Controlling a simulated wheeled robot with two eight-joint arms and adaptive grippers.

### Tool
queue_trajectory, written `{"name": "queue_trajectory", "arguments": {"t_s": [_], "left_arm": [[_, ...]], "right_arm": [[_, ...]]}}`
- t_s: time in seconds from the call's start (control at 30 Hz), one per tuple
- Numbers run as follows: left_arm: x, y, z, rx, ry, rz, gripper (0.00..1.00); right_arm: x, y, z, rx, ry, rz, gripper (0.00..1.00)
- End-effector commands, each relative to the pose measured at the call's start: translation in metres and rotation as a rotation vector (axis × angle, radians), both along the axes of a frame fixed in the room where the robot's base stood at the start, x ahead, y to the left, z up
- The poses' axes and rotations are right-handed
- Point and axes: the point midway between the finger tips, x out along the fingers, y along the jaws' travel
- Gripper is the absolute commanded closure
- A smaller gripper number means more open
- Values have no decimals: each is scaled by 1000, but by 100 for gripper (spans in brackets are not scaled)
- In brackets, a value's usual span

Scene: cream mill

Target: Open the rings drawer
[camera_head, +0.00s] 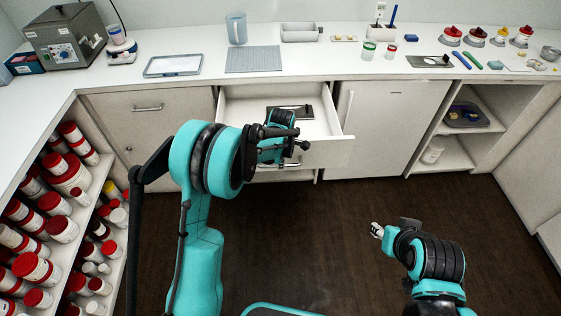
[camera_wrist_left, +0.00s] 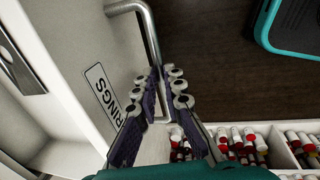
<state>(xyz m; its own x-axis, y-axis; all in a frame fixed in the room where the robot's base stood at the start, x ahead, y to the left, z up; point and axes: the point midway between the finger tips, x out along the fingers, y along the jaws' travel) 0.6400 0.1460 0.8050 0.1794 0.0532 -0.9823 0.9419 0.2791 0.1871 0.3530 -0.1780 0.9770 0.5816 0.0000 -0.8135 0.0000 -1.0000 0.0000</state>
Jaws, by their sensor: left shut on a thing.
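The rings drawer (camera_head: 330,151) stands pulled out from under the back counter, its white interior showing. A dark flat item lies inside, partly covered by my arm. In the left wrist view the drawer front carries a "RINGS" label (camera_wrist_left: 101,92) and a metal bar handle (camera_wrist_left: 148,32). My left gripper (camera_wrist_left: 164,84) is shut on this handle, its fingers on either side of the bar. In the head view my left wrist hides much of the drawer front and the grip. My right gripper (camera_head: 377,230) is low over the floor at right, away from the drawer; its finger opening is too small to judge.
A closed cabinet (camera_head: 150,125) is left of the drawer and a white door (camera_head: 385,125) is right of it. Shelves of red-lidded jars (camera_head: 62,229) line the left side. The counter (camera_head: 275,85) above holds a mug, trays and small containers. Dark floor in front is clear.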

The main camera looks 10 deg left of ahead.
Motion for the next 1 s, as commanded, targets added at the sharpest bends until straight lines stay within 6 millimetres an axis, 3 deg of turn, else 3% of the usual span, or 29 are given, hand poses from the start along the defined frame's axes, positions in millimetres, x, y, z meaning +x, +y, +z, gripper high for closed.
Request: {"name": "queue_trajectory", "arguments": {"t_s": [0.03,0.1,0.5,1.0], "left_arm": [[0,0,0,0,0,0,88],[0,0,0,0,0,0,70],[-1,0,6,0,0,0,69],[-18,-6,100,0,0,0,69]], "right_arm": [[0,0,0,0,0,0,60],[0,0,0,0,0,0,60],[0,0,0,0,0,0,60],[0,0,0,0,0,0,60]]}}
